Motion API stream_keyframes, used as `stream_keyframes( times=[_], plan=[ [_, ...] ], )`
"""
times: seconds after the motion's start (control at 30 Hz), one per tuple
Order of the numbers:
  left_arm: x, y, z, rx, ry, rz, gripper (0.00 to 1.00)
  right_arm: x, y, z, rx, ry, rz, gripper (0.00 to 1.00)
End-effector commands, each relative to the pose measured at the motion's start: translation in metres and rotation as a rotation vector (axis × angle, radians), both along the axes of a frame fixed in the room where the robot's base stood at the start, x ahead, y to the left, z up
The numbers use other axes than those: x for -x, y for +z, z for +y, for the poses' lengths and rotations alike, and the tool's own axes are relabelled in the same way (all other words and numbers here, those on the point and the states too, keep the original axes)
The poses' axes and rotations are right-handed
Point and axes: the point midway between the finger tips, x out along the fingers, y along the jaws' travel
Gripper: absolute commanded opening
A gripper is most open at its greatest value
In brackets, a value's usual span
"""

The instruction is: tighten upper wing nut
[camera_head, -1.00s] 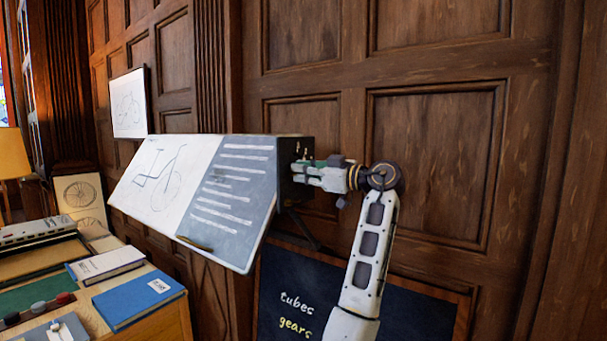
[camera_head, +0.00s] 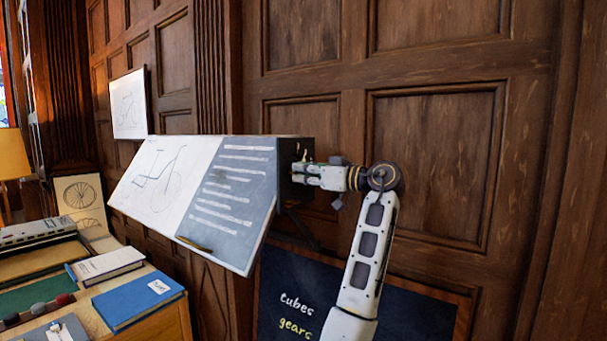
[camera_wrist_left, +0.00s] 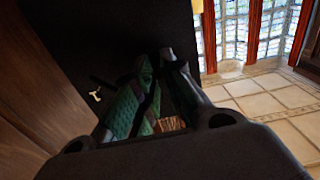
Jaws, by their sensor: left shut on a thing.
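The tilted drafting board (camera_head: 235,195) carries a bicycle drawing and lines of writing, and its dark right side panel (camera_head: 287,186) faces my left gripper (camera_head: 301,173). The gripper reaches that panel from the right, near its upper part, with its fingers shut. In the left wrist view the green-padded fingers (camera_wrist_left: 150,92) come together against the dark panel. The upper wing nut between the fingertips is hidden by them. Another small pale brass wing nut (camera_wrist_left: 96,95) shows on the panel to the left of the fingers, apart from them. My right gripper is in neither view.
A desk with a blue book (camera_head: 138,300) and a white book (camera_head: 105,265) is at the lower left. Wood panelling (camera_head: 435,150) fills the back. Tiled floor (camera_wrist_left: 265,105) shows in the wrist view.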

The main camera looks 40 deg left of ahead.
Motion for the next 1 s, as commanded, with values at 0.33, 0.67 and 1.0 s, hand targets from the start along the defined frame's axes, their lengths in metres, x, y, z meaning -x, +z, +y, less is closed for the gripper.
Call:
stream_keyframes(
  times=[0.33,0.67,1.0],
  plan=[
    [-0.0001,-0.0006,0.0,0.001,0.0,0.0,0.52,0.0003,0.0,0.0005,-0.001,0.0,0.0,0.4],
    [-0.0001,-0.0002,0.0,0.0,0.0,-0.001,0.7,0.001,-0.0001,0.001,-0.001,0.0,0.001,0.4],
    [-0.0013,0.0,-0.0071,0.0,-0.002,-0.001,0.7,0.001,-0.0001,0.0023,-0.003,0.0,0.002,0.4]
  ],
)
